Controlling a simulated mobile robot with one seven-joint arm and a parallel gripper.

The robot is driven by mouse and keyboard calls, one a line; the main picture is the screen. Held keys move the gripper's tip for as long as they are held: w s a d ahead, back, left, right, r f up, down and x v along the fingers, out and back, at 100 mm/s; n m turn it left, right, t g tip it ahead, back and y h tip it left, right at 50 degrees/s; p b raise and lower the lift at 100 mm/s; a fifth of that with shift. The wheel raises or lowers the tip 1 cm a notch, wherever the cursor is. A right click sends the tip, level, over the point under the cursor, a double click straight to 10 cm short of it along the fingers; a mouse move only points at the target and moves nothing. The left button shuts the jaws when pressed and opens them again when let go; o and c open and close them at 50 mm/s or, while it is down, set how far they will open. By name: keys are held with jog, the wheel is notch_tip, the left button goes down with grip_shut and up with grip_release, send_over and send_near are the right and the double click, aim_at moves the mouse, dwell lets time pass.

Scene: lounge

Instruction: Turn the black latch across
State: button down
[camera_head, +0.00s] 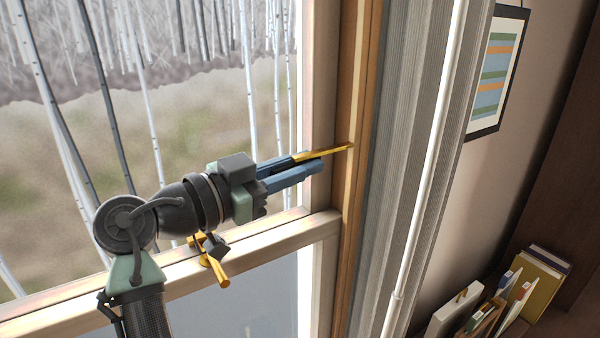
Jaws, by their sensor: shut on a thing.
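My gripper (318,160) reaches right across the window, with its blue fingers near the wooden side frame. It is shut on a thin brass-coloured rod (335,150), whose free end points right and overlaps the frame; I cannot tell whether it touches. A brass fitting (219,274) sits on the window's cross rail, below and left of my gripper. A small dark piece (215,247) shows at this fitting and may be the black latch. My arm passes close above it, and its exact position is hard to tell.
The window's wooden cross rail (270,254) runs below my arm. A grey pleated curtain (412,120) and a white pole (437,165) stand to the right. A framed picture (494,75) hangs on the wall. Books (530,285) stand at the lower right.

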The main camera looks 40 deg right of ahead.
jog(key=n+t+b, duration=0.1)
jog(key=t, duration=0.1)
jog(key=n+t+b, duration=0.1)
jog(key=n+t, duration=0.1)
jog(key=t, duration=0.1)
jog(key=shift+f+n, duration=0.15)
jog(key=shift+n, duration=0.15)
jog(key=n+t+y, duration=0.1)
jog(key=t, duration=0.1)
jog(key=n+t+y, duration=0.1)
jog(key=n+t, duration=0.1)
jog(key=t, duration=0.1)
jog(key=shift+r+n+t, duration=0.2)
jog(key=shift+n+t, duration=0.1)
jog(key=n+t+y+p, duration=0.2)
jog(key=n+t+y, duration=0.3)
jog(key=t+y, duration=0.1)
jog(key=shift+d+n, duration=0.1)
jog(key=shift+n, duration=0.2)
jog(key=shift+w+n+t+y, duration=0.1)
jog(key=shift+n+t+y, duration=0.65)
jog(key=shift+y, duration=0.65)
jog(key=shift+n+t+y, duration=0.45)
jog(key=shift+n+y, duration=0.5)
jog(key=shift+y, duration=0.45)
jog(key=shift+w+a+f, duration=0.1)
jog(key=shift+a+f, duration=0.05)
jog(key=shift+a, duration=0.05)
